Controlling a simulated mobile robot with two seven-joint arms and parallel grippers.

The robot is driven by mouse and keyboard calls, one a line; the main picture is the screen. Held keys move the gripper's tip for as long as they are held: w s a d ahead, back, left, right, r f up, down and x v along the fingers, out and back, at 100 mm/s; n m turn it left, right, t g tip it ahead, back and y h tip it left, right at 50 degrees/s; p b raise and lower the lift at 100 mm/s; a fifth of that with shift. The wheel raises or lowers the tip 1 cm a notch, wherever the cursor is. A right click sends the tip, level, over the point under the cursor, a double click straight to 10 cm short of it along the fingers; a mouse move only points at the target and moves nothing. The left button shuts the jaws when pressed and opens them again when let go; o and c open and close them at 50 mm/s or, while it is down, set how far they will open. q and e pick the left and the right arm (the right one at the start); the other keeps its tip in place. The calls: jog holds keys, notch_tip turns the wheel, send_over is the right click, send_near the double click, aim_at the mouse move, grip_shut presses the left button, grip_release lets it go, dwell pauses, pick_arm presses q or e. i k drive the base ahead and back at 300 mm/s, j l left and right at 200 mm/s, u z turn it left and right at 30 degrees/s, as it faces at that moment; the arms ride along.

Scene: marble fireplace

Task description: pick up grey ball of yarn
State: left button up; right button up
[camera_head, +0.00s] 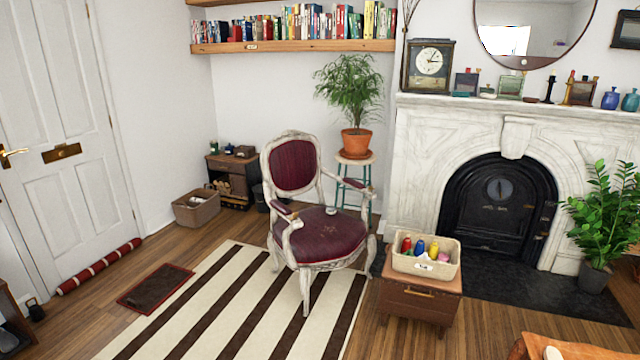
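A small, grey, roundish thing (332,210) lies on the dark red seat of the white-framed armchair (318,240). It may be the grey ball of yarn, but it is too small to tell for sure. The chair stands on a striped rug in the middle of the view. Neither of my grippers is in view.
A small brown cabinet (420,300) right of the chair bears a beige bin (425,268) with coloured bottles. A potted plant on a stool (345,205) stands behind the chair. The striped rug (215,315) is clear in front-left. A wooden table edge (590,350) shows lower right.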

aim_at(331, 210)
jog(key=i+l+z, duration=0.1)
jog(key=i+z, duration=0.25)
jog(key=i, duration=0.25)
jog(key=i+z, duration=0.35)
jog(key=i, duration=0.25)
jog(key=i+u, duration=0.25)
jog(key=i, duration=1.15)
jog(key=i+j+z, duration=0.25)
jog(key=i, duration=0.25)
jog(key=i+j+z, duration=0.2)
jog(key=i, duration=0.3)
